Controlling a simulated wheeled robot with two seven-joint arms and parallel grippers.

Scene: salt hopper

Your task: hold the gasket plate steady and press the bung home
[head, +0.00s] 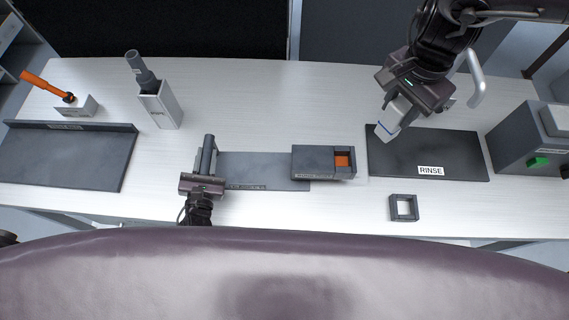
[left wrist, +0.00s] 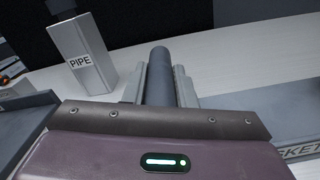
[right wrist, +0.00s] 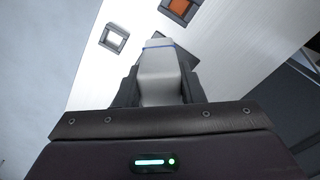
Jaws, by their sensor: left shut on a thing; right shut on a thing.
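My left gripper (head: 203,172) is shut on an upright dark grey cylinder (head: 208,152), which also shows between its fingers in the left wrist view (left wrist: 160,77). The cylinder stands at the left end of a flat grey plate (head: 262,168) with a label, partly readable as "GASKET" in the left wrist view; I cannot tell whether they are joined. A dark block (head: 315,164) with an orange-bottomed square opening sits at the plate's right end. My right gripper (head: 405,108) is shut on a pale block with a blue line, apparently the bung (head: 387,130), in the air right of the opening.
A small square frame (head: 403,208) lies near the front edge. The "RINSE" mat (head: 465,155) is beneath and right of my right gripper. A box with a green button (head: 538,162) stands far right. The pipe holder (head: 160,105) and a dark tray (head: 65,160) are left.

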